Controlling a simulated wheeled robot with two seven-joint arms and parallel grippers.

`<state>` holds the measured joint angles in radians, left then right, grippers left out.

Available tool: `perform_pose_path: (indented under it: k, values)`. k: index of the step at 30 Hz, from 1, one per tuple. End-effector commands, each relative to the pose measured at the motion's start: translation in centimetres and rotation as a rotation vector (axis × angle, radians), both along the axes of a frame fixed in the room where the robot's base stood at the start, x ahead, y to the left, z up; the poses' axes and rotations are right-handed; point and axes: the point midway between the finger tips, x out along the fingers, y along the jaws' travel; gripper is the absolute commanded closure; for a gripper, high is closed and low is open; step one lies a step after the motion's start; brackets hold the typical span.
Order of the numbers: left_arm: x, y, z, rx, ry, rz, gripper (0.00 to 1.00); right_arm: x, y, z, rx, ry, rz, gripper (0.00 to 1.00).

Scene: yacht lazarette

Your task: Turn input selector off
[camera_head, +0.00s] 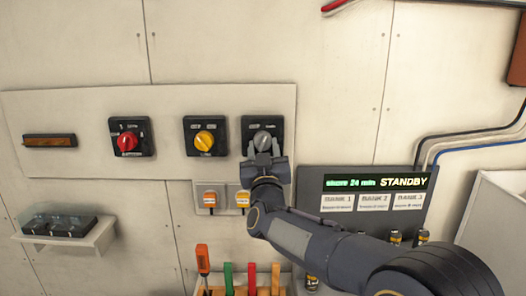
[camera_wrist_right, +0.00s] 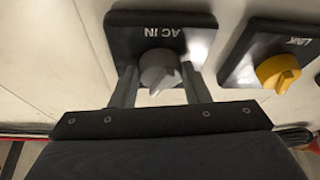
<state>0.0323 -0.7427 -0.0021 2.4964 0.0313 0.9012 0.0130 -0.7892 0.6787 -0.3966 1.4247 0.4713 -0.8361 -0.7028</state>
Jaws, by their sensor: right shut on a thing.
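The input selector is a grey rotary knob (camera_head: 263,138) on a dark square plate (camera_head: 277,125), the rightmost of the switches on the pale wall panel. In the right wrist view the knob (camera_wrist_right: 158,69) sits on a plate labelled "AC IN" (camera_wrist_right: 118,38). My right gripper (camera_head: 264,155) reaches up to it from below. Its two fingers stand on either side of the knob, shut on it. The fingers hide part of the knob's lower side, and I cannot read its exact setting. My left gripper is not in view.
A yellow knob (camera_head: 204,139) and a red knob (camera_head: 128,142) sit to the left on the panel. A display box reading STANDBY (camera_head: 403,183) is at right. Screwdriver-like tools (camera_head: 203,262) stand upright below.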

Motion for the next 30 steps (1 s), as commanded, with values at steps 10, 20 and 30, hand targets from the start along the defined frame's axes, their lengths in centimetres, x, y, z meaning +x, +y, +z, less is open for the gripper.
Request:
perform_pose_path:
  k: [10, 20, 30]
  values:
    - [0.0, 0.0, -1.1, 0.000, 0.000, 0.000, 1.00, 0.0, -0.5, 0.0, -0.307, 0.001, -0.001, 0.81]
    - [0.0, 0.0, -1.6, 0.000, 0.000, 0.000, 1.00, 0.0, -0.7, 0.2, -0.609, 0.001, -0.001, 0.81]
    - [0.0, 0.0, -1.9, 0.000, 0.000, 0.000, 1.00, 0.0, -0.8, 0.4, -0.833, 0.001, 0.000, 0.81]
